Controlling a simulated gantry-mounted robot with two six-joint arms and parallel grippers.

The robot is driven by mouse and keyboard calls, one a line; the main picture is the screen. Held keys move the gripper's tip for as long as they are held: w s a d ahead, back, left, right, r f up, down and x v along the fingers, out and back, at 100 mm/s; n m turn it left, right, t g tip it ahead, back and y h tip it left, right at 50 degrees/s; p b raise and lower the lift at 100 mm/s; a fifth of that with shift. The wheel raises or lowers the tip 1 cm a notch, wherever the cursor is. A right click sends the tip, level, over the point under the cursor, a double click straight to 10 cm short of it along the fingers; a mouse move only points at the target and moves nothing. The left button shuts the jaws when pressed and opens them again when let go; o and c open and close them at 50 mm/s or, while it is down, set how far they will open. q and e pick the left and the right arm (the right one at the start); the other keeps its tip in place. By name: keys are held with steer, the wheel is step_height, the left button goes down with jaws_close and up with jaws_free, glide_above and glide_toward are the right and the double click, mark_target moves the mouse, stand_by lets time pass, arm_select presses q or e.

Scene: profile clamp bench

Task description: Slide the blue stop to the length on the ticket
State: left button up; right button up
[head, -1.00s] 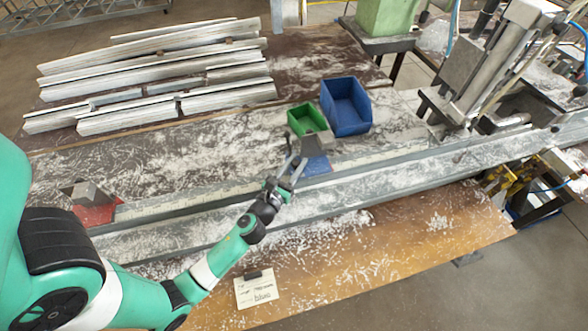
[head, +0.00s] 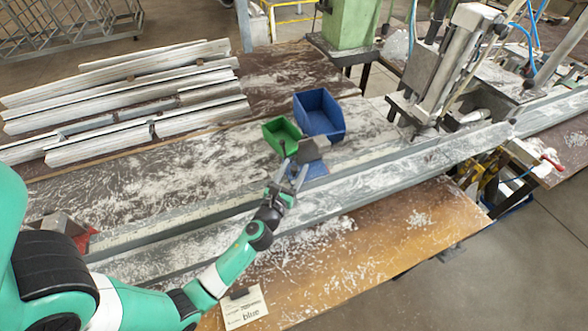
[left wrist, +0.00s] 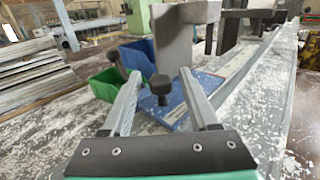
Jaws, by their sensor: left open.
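The blue stop (head: 316,170) sits on the grey rail, with a blue plate and an upright grey block (head: 312,149). In the left wrist view its blue plate (left wrist: 208,90) and grey block (left wrist: 172,42) are straight ahead. My left gripper (head: 294,160) is open at the stop. A black knob (left wrist: 160,86) stands between its fingers (left wrist: 160,76); I cannot tell whether either finger touches it. The ticket (head: 243,308) lies on the wooden bench front; "blue" is readable, the length is too small to read. My right gripper is not in view.
A red stop (head: 82,240) is at the rail's left end, partly behind my arm. A green bin (head: 281,136) and a blue bin (head: 320,113) stand just behind the rail. Pale profiles (head: 120,93) lie at back left. A machine (head: 440,75) stands at right.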

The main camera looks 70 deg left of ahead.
arm_select(q)
steer(key=v, duration=1)
steer(key=shift+s+d, duration=0.55)
steer(key=shift+s, duration=0.05)
steer(key=r+p, duration=0.1)
steer(key=p, duration=0.6)
steer(key=shift+w+a+r, duration=0.1)
steer(key=shift+r, duration=0.05)
steer(key=shift+f, duration=0.65)
steer(key=b+x, duration=0.1)
steer(key=x, duration=1)
steer(key=shift+w+a, duration=0.15)
steer(key=shift+w, duration=0.1)
